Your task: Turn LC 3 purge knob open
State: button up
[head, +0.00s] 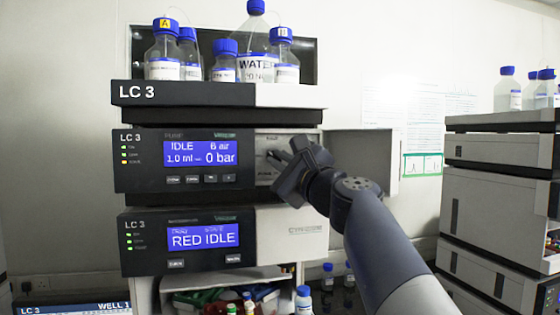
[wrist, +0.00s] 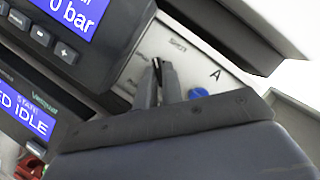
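The LC 3 pump module (head: 130,176) has a blue screen reading IDLE and 0 bar; its side panel (head: 268,140) is exposed to the right of the screen. My gripper (head: 278,161) is at this panel, and its body hides part of it. In the wrist view, the two fingers of my gripper (wrist: 158,82) stand close together, one on each side of a small black purge knob (wrist: 157,67), and appear to be shut on it. Little of the knob shows, so its exact angle is hard to read. A blue round fitting (wrist: 199,93) marked A sits right of the fingers.
An open door (head: 362,162) stands out right of the panel, behind my arm. The LC 3 lower module (head: 290,232) reading RED IDLE is beneath. Bottles, including a water bottle (head: 257,65), stand on top. Another instrument stack (head: 497,200) is at the right.

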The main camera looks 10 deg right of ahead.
grip_shut()
jog(key=shift+r+n, duration=0.1)
jog(key=shift+n, duration=0.3)
jog(key=n+g, duration=0.1)
jog(key=n, duration=0.2)
jog(key=shift+d+r+y+p, duration=0.1)
jog(key=shift+y+p, duration=0.2)
jog(key=shift+p, duration=0.1)
jog(key=shift+r+n+g+p, duration=0.1)
jog(key=shift+n+g+p, duration=0.45)
jog(key=shift+n, duration=0.95)
jog(key=shift+g, duration=0.25)
jog(key=o, duration=0.5)
grip_release()
jog(key=shift+o, duration=0.2)
